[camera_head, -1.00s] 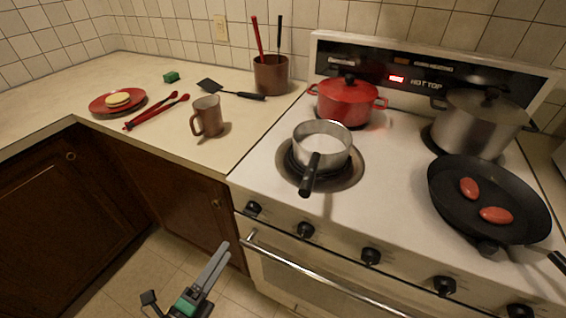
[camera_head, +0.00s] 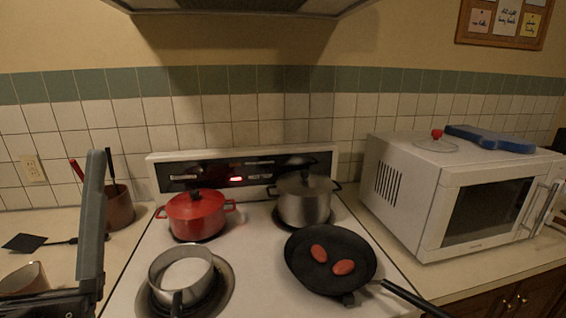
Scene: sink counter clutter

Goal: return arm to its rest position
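My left gripper (camera_head: 92,225) is close to the camera at the lower left of the head view. One long dark finger stands nearly upright, and a dark bar of the gripper reaches in from the left edge at the bottom. The rest of it is cut off by the frame, so I cannot tell how far apart the fingers are. I see nothing held in the part that shows. My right gripper is not in view.
The stove holds a red pot (camera_head: 196,216), a steel pot (camera_head: 304,200), a saucepan (camera_head: 181,275) and a black skillet (camera_head: 300,266) with two red oval pieces (camera_head: 343,267). A microwave (camera_head: 440,195) stands right. A mug (camera_head: 24,280) and utensil holder (camera_head: 119,208) are left.

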